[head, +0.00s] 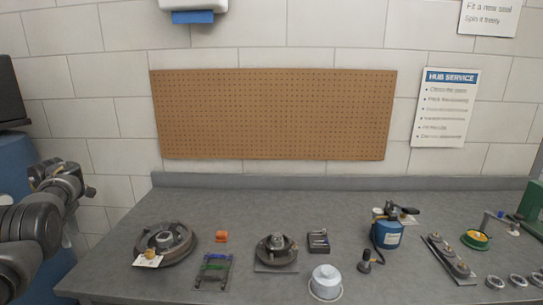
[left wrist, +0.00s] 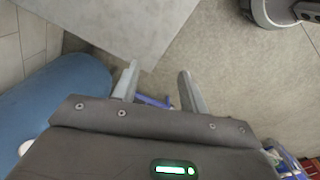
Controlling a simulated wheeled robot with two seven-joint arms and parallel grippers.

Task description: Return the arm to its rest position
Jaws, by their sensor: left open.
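My left arm comes in at the left edge of the head view, bent beside the bench and clear of its top. My left gripper (left wrist: 157,82) shows best in the left wrist view. Its two fingers are apart with nothing between them, and it points down over the floor near a bench corner. In the head view the gripper is small and partly hidden by my arm. My right arm and gripper are not in view.
The grey bench (head: 210,203) holds a brake drum (head: 176,240), a hub (head: 277,248), a blue canister (head: 388,235), a grey cap (head: 326,281) and several small parts. A blue barrel (left wrist: 70,95) stands close left of my gripper. The bench corner (left wrist: 135,35) is near the fingers.

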